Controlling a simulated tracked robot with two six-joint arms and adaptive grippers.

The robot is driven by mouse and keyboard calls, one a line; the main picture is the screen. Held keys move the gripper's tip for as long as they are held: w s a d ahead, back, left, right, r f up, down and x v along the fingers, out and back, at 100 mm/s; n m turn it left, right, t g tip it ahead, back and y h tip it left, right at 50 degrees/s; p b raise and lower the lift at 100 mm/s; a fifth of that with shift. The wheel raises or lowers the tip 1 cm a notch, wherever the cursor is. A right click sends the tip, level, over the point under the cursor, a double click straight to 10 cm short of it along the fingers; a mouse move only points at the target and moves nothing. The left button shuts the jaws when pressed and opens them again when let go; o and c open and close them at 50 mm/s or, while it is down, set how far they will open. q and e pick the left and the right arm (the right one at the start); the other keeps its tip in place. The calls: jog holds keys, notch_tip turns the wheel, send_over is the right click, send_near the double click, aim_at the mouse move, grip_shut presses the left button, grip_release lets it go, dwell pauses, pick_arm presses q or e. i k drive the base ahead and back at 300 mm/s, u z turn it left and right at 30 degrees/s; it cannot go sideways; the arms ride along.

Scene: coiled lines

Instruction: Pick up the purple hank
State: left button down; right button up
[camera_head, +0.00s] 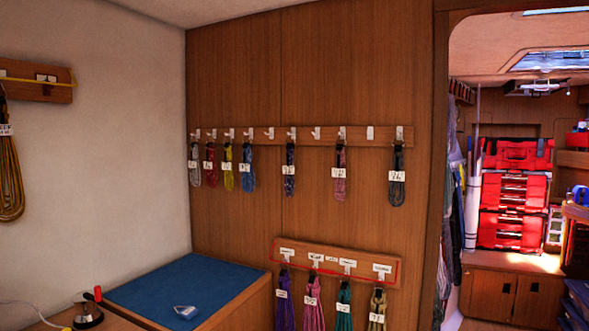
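The purple hank (285,302) hangs from the leftmost hook of the lower wooden rail (335,262). It carries a white tag, and its lower end is cut off by the bottom edge of the picture. A pink hank (313,305) hangs close to its right. Neither of my grippers is in view.
Green (344,306) and tan (377,307) hanks hang further right on the lower rail. An upper rail (255,135) holds several tagged hanks. A blue-topped cabinet (180,285) stands left of the purple hank. A doorway at the right shows red cases (513,195).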

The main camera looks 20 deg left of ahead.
aim_at(289, 169)
jog(key=u, duration=0.4)
jog(key=i, duration=1.2)
jog(key=u, duration=1.25)
jog(key=i, duration=0.6)
jog(key=u, duration=0.2)
jog(key=k, duration=0.9)
jog(key=u, duration=0.2)
jog(key=i, duration=0.9)
jog(key=z, duration=0.1)
